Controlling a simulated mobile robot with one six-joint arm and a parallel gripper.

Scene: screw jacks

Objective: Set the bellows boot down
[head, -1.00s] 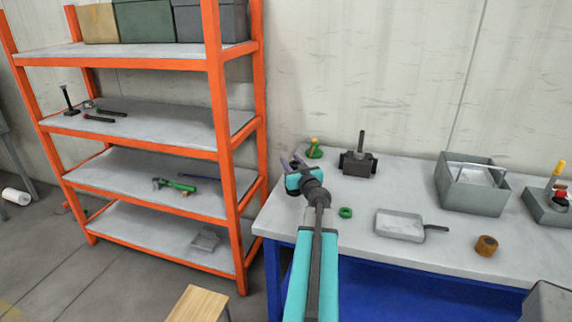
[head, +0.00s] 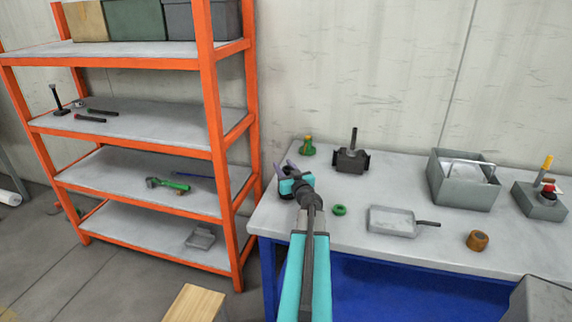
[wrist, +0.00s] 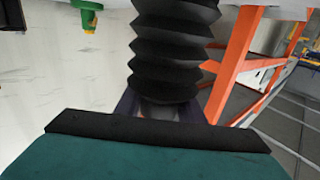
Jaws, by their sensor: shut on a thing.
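The black, ribbed bellows boot (wrist: 172,45) fills the upper middle of the wrist view. My gripper (wrist: 165,108) is shut on its lower end, with a dark finger on each side. In the head view my gripper (head: 287,170) is over the left end of the grey workbench top (head: 350,190). My wrist hides most of the boot there. I cannot tell whether the boot touches the bench.
The orange shelf rack (head: 215,130) stands close on the left.

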